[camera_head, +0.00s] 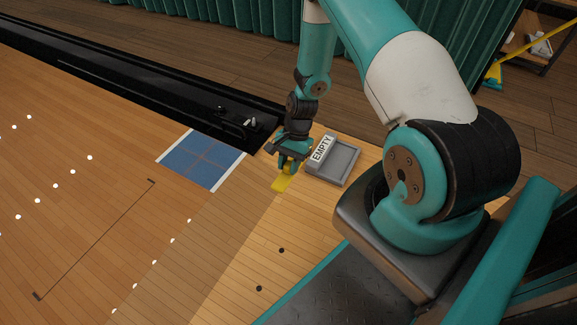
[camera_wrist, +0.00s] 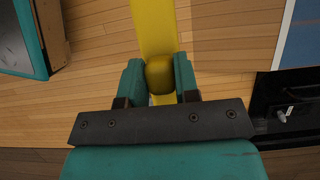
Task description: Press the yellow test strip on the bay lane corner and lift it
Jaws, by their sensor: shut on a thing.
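The yellow test strip (camera_head: 281,183) shows in the head view below my gripper (camera_head: 291,164), over the light wooden lane floor. The rest of the strip (camera_wrist: 154,28) runs from the fingers to the top edge of that view. The blue lane patch (camera_head: 203,160) with white borders lies to the left of the gripper in the head view, apart from the strip. I cannot tell whether the strip touches the floor.
A grey tray (camera_head: 345,163) labelled EMPTY lies just right of my gripper. A long black gutter (camera_head: 130,85) runs behind the lane, with small light pieces near its end. A dark shelf stands at the upper right. The lane at left is clear.

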